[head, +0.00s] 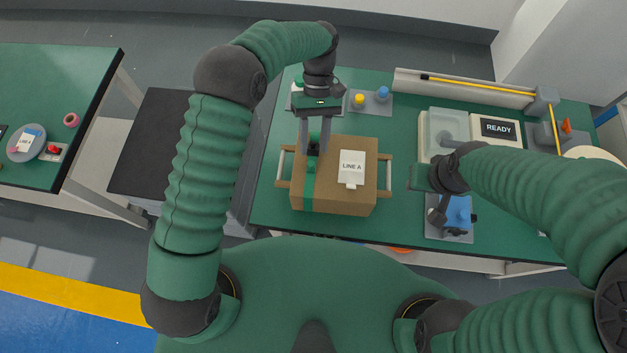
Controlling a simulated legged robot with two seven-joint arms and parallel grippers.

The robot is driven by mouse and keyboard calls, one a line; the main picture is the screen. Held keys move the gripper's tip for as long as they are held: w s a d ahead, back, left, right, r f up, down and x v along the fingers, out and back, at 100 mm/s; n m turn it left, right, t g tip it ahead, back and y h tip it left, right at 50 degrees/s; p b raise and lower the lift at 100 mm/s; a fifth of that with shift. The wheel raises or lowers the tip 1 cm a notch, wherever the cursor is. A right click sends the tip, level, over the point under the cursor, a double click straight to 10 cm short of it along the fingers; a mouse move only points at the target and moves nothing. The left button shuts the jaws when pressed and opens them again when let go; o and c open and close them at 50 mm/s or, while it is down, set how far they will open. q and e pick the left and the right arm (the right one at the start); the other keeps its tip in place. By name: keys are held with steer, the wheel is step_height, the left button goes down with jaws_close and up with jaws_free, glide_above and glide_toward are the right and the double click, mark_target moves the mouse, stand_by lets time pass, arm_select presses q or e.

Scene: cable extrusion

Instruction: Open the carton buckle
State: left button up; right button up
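A brown carton (336,196) stands on the green table, with a white "LINE A" label (351,167) on its top. A green strap (308,190) runs over the carton's left part and down its front. A dark buckle (313,150) sits on the strap near the top's far edge. My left gripper (314,150) points down over the buckle, its two fingers apart on either side of it; whether they touch it I cannot tell. My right gripper (442,218) is right of the carton, by a blue object (458,212); its fingers are partly hidden and their opening is unclear.
The carton has a wooden handle on each side. Behind it, a grey plate (371,103) carries a yellow and a blue knob. A "READY" display (497,128) stands at the right, with a rail along the back edge. Another green table (60,90) is far left.

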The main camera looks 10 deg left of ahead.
arm_select(q)
steer(key=s+d+r+b, duration=0.1)
steer(key=s, duration=1.1)
steer(key=shift+s+d+b, duration=0.15)
steer(key=shift+d+b, duration=0.15)
steer(key=shift+b, duration=0.1)
steer(key=w+r+t+h+p, duration=0.1)
steer(key=w+r+p, duration=0.1)
steer(key=p, duration=0.1)
steer(key=w+a+r+m+t+p, duration=0.1)
steer(key=w+r+p, duration=0.2)
steer(key=w+a+r+m+t+h+p, duration=0.1)
steer(key=w+r+p, duration=0.1)
steer(key=p, duration=0.1)
steer(key=shift+w+a+r+h, duration=0.1)
steer(key=shift+w+r+h, duration=0.2)
steer(key=shift+r, duration=0.1)
steer(key=m+t+p, duration=0.3)
steer(key=t+p, duration=0.1)
steer(key=p, duration=0.1)
glide_toward(312, 142)
steer(key=shift+h, duration=0.3)
steer(key=p+x, duration=0.2)
steer(key=x, duration=0.6)
steer(key=shift+s+a, duration=0.1)
steer(key=shift+a, duration=0.05)
steer(key=shift+f, duration=0.35)
